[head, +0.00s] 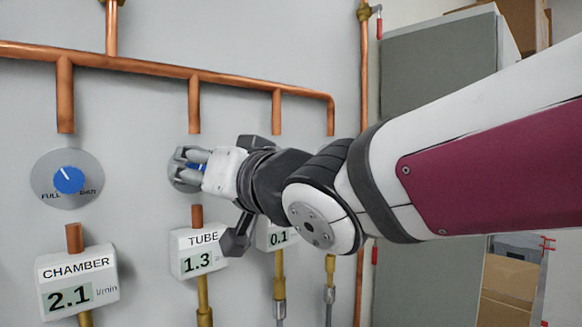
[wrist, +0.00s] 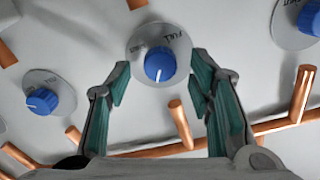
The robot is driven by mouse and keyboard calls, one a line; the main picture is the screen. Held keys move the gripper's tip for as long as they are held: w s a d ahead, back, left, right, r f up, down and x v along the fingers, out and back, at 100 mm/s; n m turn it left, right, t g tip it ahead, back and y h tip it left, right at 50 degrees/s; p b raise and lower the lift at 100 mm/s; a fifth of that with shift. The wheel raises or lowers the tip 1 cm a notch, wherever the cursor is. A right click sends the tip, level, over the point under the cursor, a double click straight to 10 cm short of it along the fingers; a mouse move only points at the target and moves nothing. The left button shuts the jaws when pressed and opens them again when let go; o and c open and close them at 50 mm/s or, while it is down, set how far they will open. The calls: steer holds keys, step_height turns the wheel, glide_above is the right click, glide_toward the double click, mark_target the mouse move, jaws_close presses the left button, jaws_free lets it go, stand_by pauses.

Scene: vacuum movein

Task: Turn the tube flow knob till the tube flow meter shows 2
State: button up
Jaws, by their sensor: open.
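The blue tube flow knob (wrist: 160,66) sits on a round grey plate (wrist: 178,42) on the wall. Its white pointer line points down in the wrist view. My gripper (wrist: 159,76) is open, with one finger on each side of the knob and gaps visible between fingers and knob. In the head view my gripper (head: 190,160) is in front of the tube plate and hides most of it; only a bit of blue knob shows.
The chamber knob (head: 69,180) and chamber meter (head: 77,284), reading 2.1, are to the left. Another meter (head: 276,238) reading 0.1 is right of the tube meter, partly behind my arm. Copper pipes (head: 150,67) run above. Another blue knob (wrist: 42,101) shows in the wrist view.

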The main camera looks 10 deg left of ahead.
steer(key=shift+w+a, duration=0.25)
steer(key=shift+a, duration=0.05)
jaws_close()
stand_by(0.3)
steer(key=n+b, duration=0.6)
steer(key=n, duration=0.4)
steer(key=shift+n, duration=0.4)
steer(key=shift+s, duration=0.1)
stand_by(0.3)
